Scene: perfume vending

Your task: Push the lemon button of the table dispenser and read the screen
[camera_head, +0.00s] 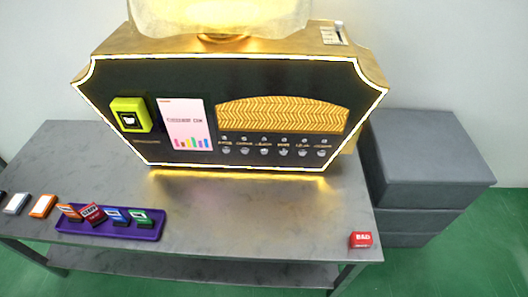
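The table dispenser (220,73) is a large black panel with a glowing gold frame, standing on a grey table. Its screen (184,124), left of the middle, is pale pink with a line of dark text and several coloured bars at the bottom. The text is too small to read surely. A row of several small round silver buttons (264,151) runs along the lower right of the panel, each with a small label above it. The labels are too blurred to tell which button is lemon. Neither of my grippers is in view.
A purple tray (110,228) on the grey table (215,205) holds several coloured boxes. An orange-and-white box (42,206) lies left of it. A red box (360,240) sits at the right front edge. A yellow-green device (130,115) is on the panel. Grey blocks (430,150) stand right.

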